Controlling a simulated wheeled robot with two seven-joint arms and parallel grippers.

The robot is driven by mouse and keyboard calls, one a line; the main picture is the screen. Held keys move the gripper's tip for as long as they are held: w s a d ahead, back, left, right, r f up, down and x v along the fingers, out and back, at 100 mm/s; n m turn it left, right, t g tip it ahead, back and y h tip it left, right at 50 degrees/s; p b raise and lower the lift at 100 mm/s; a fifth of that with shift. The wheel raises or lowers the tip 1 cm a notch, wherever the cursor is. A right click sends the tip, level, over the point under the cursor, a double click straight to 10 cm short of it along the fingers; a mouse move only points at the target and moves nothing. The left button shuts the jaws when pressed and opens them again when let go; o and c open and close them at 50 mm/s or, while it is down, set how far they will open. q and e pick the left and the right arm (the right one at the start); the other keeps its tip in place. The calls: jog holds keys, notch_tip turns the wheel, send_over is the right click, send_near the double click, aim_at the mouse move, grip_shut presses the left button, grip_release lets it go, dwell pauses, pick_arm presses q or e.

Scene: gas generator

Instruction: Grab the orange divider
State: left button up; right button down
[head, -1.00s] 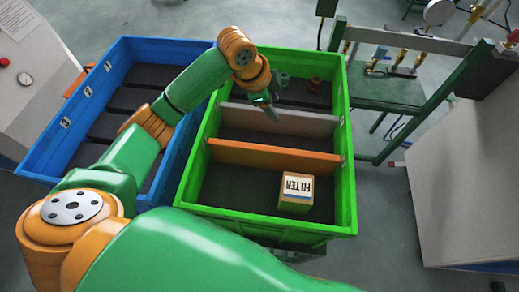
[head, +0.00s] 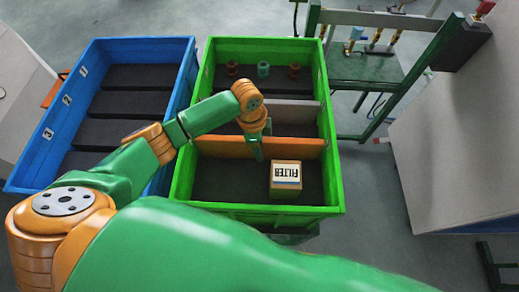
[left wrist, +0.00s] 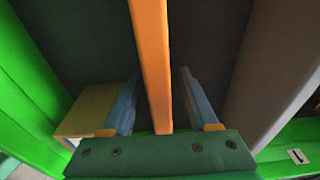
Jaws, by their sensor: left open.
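The orange divider (head: 292,148) stands across the green bin, between the front and middle compartments. In the left wrist view the divider (left wrist: 151,50) runs between the two fingers of my left gripper (left wrist: 158,105). The fingers are open, one on each side, with a visible gap to the divider. In the head view my left gripper (head: 256,148) is over the divider's middle, and the arm hides part of it. My right gripper is not in view.
A filter box (head: 286,175) sits in the green bin's (head: 335,170) front compartment. A grey divider (head: 296,113) stands behind the orange one. Several small fittings (head: 264,70) are in the back compartment. A blue bin (head: 35,150) is at left.

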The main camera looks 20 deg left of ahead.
pick_arm(q)
grip_shut()
